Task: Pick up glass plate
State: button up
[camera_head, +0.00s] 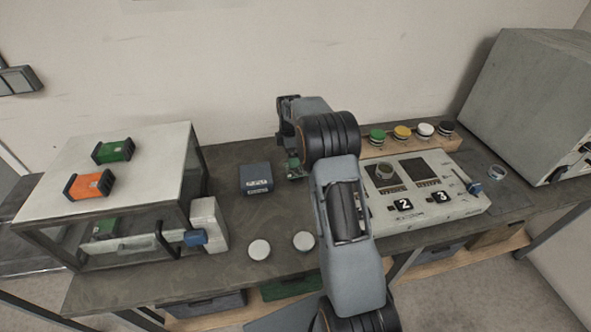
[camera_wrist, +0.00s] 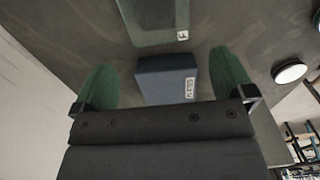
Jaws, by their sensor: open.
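A flat greenish see-through panel with a small white label, which looks like the glass plate (camera_wrist: 160,22), lies on the dark table at the top of the wrist view. Its upper end is cut off there. I cannot make it out clearly in the head view. My gripper (camera_wrist: 160,75) is open, with its two green fingers apart and nothing held. In the head view, my gripper (camera_head: 293,170) hangs near the middle of the table, right of a dark blue box (camera_head: 257,178). In the wrist view, the labelled blue box (camera_wrist: 167,80) appears between the fingers, nearer than the panel.
A glass-sided case (camera_head: 130,240) with orange and green blocks on top stands at the left. Two white discs (camera_head: 260,249) (camera_head: 303,240) lie near the front edge. A control panel (camera_head: 425,190), coloured buttons (camera_head: 402,132) and a large grey box (camera_head: 528,95) fill the right.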

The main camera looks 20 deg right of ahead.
jog(key=shift+w+f+p, duration=0.1)
jog(key=shift+f+p, duration=0.55)
jog(key=shift+f, duration=2.9)
jog(key=c, duration=0.7)
jog(key=shift+c, duration=0.5)
jog(key=shift+r, duration=0.15)
